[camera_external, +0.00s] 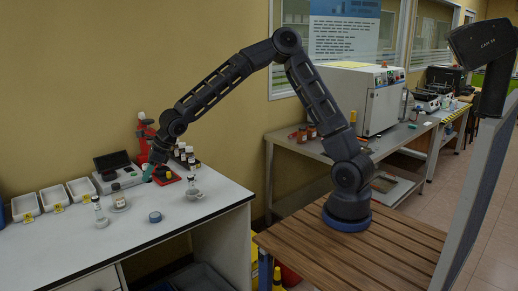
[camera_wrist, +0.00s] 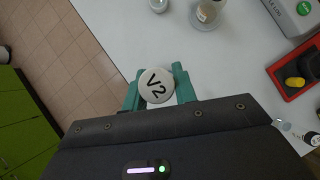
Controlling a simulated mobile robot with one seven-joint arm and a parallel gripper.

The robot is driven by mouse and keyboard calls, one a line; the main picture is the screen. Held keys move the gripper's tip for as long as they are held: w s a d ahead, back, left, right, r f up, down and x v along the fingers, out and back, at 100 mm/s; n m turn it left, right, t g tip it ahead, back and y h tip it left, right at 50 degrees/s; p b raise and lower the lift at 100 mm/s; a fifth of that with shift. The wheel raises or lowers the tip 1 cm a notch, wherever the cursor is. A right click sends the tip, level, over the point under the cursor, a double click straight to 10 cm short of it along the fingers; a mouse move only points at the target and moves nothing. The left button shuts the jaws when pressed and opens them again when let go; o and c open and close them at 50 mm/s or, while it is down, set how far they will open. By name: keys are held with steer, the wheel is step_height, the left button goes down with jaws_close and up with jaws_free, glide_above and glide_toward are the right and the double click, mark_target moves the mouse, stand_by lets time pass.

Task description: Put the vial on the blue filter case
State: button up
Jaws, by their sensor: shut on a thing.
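My gripper (camera_external: 147,172) is above the white bench at the left of the external view. Its green fingers (camera_wrist: 157,88) are shut on a vial, whose round white cap (camera_wrist: 156,84) marked V2 faces the wrist camera. The vial's body is hidden below the cap, and the vial is too small to make out in the external view. The blue filter case (camera_external: 155,216) appears as a small round blue disc lying flat on the bench, nearer the front than my gripper and apart from it. I cannot make it out in the wrist view.
A clear vial (camera_external: 99,213) and a jar on a dish (camera_external: 118,199) stand left of the disc. A white dish (camera_external: 193,193) with a vial is to its right. A red tray (camera_wrist: 283,84), dark-capped bottles (camera_external: 189,158) and white trays (camera_external: 54,197) line the back.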

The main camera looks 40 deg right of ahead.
step_height(320, 180, down, 14)
steer(key=shift+f, duration=0.1)
stand_by(0.6)
steer(key=o, duration=1)
steer(key=shift+f, duration=0.1)
steer(key=shift+c, duration=0.2)
steer(key=shift+v, duration=6.2)
steer(key=shift+a, duration=0.1)
